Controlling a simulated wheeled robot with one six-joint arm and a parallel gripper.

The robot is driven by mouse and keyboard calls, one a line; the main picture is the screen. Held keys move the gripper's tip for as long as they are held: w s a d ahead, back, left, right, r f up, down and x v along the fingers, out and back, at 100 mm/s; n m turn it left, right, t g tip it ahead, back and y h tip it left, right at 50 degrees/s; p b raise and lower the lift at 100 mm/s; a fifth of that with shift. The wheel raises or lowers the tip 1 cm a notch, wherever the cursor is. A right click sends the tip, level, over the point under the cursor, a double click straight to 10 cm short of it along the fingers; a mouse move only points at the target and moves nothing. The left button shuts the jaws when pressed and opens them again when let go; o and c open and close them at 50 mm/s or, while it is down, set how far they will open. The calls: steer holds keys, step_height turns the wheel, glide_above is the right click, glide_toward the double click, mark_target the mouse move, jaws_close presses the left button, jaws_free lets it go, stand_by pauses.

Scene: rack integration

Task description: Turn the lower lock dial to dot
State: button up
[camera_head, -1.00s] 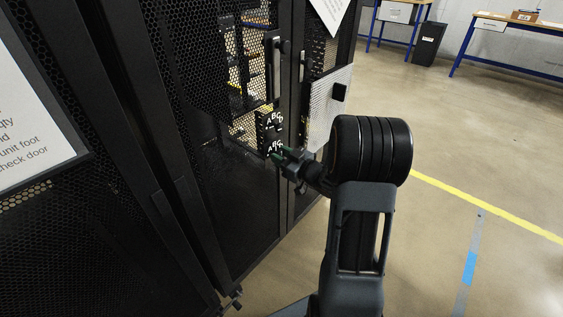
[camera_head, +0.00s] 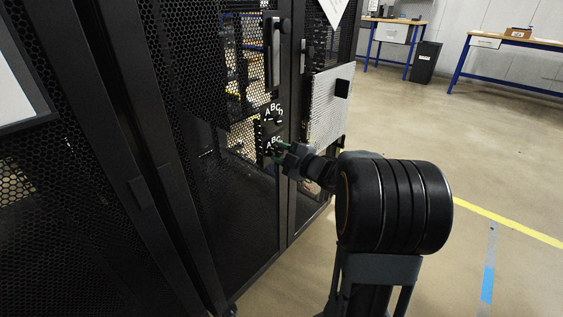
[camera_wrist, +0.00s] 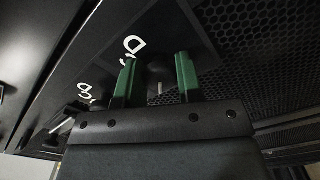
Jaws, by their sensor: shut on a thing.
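The lower lock dial (camera_head: 270,152) is on the black mesh rack door, on a dark plate with white letters. My gripper (camera_head: 279,152) is at this dial, reaching in from the right. In the wrist view, the green fingers of my gripper (camera_wrist: 158,80) stand on either side of the dark dial knob (camera_wrist: 158,71) and are shut on it. A short white mark shows on the knob between them. White letters show on the plate to the left; the dot cannot be made out. The upper lock dial (camera_head: 277,119) sits just above, with its own letters.
A door handle (camera_head: 274,55) stands above the dials. A light perforated panel (camera_head: 329,108) with a black block is to the right. A black bin (camera_head: 425,62) and workbenches (camera_head: 508,42) stand far back. Open floor lies to the right.

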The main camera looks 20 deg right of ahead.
steer(key=n+b, duration=0.2)
steer(key=shift+f+n, duration=0.15)
steer(key=shift+n, duration=0.15)
steer(key=shift+n+b, duration=1.15)
steer(key=shift+n, duration=0.35)
steer(key=shift+r, duration=0.25)
steer(key=o, duration=0.9)
steer(key=p+v, duration=0.4)
steer(key=v, duration=1)
steer(key=shift+w+r, duration=0.1)
